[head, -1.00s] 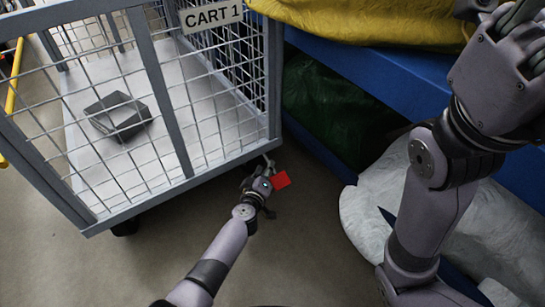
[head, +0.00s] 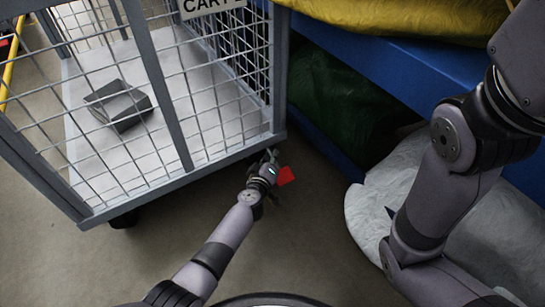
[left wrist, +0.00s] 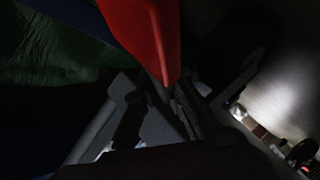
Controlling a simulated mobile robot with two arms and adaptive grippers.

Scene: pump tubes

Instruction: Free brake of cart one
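Cart one is a grey wire-mesh cart (head: 186,165) with a label plate (head: 205,5), cut off by the top edge of the head view. A red brake pedal (head: 286,176) sits low, just outside the cart's near right corner. My left gripper (head: 271,158) is at that corner, directly left of the red pedal. In the left wrist view the red pedal (left wrist: 153,35) reaches down from the top to the dark gripper parts. That view is too dark to tell whether the fingers hold it.
A dark grey box (head: 120,107) lies on the cart floor. A blue rack (head: 420,62) with yellow and green sacks stands to the right, with pale sacks (head: 378,205) below. The grey floor in front of the cart is open.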

